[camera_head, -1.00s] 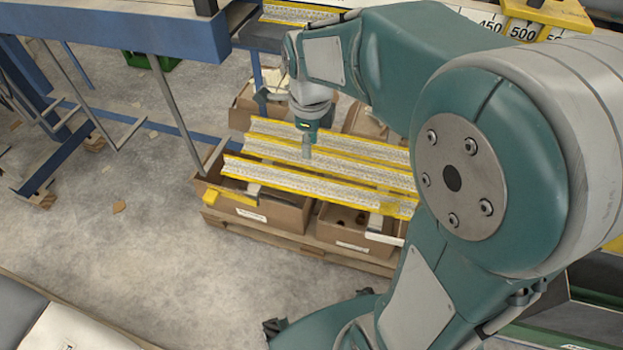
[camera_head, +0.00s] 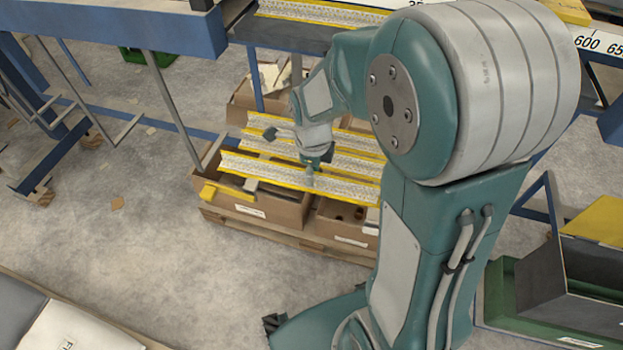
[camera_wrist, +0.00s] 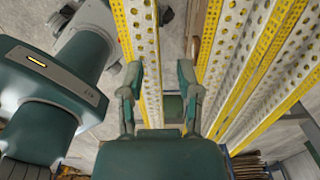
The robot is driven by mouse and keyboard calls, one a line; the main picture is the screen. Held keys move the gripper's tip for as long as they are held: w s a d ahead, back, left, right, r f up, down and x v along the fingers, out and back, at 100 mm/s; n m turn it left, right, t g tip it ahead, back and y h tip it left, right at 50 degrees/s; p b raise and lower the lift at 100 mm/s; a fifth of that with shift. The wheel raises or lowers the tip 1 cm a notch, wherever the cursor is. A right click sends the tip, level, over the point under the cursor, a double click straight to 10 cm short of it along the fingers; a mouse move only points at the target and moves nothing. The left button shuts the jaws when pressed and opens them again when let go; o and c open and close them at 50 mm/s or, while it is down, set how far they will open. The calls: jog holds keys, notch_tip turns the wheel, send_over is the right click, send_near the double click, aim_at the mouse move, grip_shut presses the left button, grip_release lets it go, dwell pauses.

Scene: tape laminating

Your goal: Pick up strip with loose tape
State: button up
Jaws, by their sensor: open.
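Several long white perforated strips with yellow edges lie side by side across cardboard boxes in the head view. The nearest strip (camera_head: 262,172) is in front, and the middle strip (camera_head: 265,146) lies behind it. My gripper (camera_head: 310,176) points down at the nearest strip. More strips (camera_wrist: 225,45) lie to the right. I cannot make out which strip has loose tape.
Cardboard boxes (camera_head: 285,212) stand on a wooden pallet (camera_head: 290,239) under the strips. A blue frame (camera_head: 150,28) with thin legs stands at the upper left. Another strip (camera_head: 320,14) lies on a raised rack behind. The concrete floor (camera_head: 130,225) at left is mostly clear.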

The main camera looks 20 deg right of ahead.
grip_shut()
jog(key=shift+r, duration=0.15)
